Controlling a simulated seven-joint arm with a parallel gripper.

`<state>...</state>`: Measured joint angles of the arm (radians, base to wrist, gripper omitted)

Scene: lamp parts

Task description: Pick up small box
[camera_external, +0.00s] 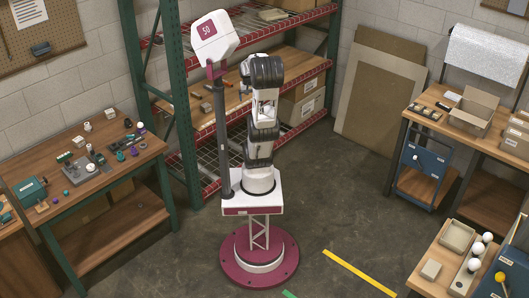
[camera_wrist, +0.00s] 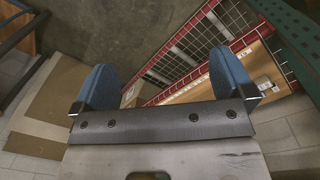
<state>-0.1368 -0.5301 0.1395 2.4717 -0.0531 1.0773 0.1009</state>
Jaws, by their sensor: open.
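My gripper (camera_wrist: 165,85) is open in the wrist view, its two blue fingers wide apart with nothing between them. In the external view my arm stands folded upright on its base, and the fingers are not clearly visible. A small pale box (camera_external: 431,269) lies on the wooden table at the bottom right, beside a tray with white bulbs. It is well away from my arm. A larger open cardboard box (camera_external: 473,113) stands on the right workbench. I cannot tell for certain which box is the small box.
A red and green shelf rack (camera_external: 240,100) with cardboard boxes stands close behind my arm. A workbench with small lamp parts (camera_external: 90,160) is at left. The floor around my base is mostly clear.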

